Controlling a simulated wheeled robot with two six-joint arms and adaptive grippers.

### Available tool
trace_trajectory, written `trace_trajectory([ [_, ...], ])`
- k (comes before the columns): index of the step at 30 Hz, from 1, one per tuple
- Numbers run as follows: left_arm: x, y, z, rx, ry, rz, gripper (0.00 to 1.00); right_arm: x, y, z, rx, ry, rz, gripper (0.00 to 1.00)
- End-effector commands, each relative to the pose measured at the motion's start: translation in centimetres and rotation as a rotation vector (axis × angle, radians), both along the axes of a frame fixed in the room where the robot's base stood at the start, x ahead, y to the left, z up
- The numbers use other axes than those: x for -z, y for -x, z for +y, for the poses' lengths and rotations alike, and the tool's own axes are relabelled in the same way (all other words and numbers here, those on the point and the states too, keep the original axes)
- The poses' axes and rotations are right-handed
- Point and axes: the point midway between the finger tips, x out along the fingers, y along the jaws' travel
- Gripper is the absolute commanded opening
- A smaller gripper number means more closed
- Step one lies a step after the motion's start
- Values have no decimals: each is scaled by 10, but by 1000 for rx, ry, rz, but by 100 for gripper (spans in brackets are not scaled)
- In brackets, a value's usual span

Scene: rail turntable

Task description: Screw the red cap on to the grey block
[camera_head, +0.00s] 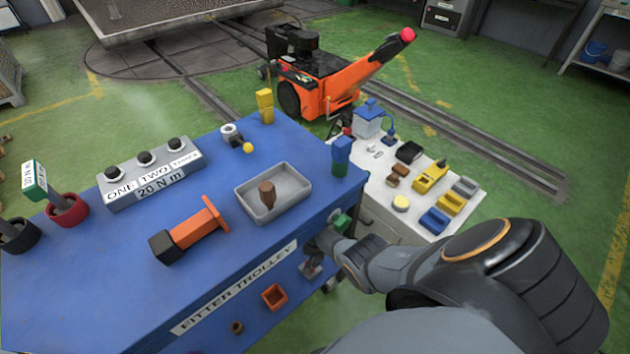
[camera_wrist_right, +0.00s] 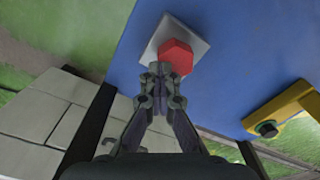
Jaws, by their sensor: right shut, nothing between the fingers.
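In the right wrist view the red cap (camera_wrist_right: 176,56) is a hexagonal piece set against the grey block (camera_wrist_right: 152,48), a square plate on a blue panel. I cannot tell how far the cap is seated. My right gripper (camera_wrist_right: 161,70) is shut and empty, its fingertips overlapping the lower left edge of the cap in the picture; contact is unclear. The cap and block cannot be made out there. My left gripper is not in view.
The blue trolley top (camera_head: 110,290) holds a grey tray (camera_head: 300,200), an orange tool (camera_head: 196,229) and a button box (camera_head: 150,178). A white table (camera_head: 390,215) with small items stands right of it. A yellow bracket (camera_wrist_right: 290,107) is right of the cap in the wrist view.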

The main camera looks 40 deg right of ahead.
Motion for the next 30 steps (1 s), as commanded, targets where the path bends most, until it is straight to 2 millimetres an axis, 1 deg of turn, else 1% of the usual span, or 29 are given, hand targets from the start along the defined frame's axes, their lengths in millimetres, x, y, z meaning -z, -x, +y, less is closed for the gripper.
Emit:
trace_trajectory([
  [1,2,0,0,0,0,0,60,7,12,-7,4,13,20,0],
  [2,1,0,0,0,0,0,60,7,12,-7,19,12,21,0],
  [4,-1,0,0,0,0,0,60,6,14,-5,107,11,20,0],
  [9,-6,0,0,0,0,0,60,6,17,-1,409,9,16,0],
  [11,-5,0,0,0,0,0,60,7,17,-1,411,9,16,0],
  [15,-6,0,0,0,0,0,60,7,18,1,510,8,16,0],
  [20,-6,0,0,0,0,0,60,8,18,1,516,8,16,0],
  [21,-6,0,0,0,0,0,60,8,18,2,515,8,16,2],
  [23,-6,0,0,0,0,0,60,8,18,2,515,8,16,10],
  [27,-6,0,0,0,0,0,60,8,18,2,514,7,17,29],
  [28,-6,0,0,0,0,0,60,8,18,2,514,7,17,32],
  [30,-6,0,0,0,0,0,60,7,18,2,514,7,17,32],
])
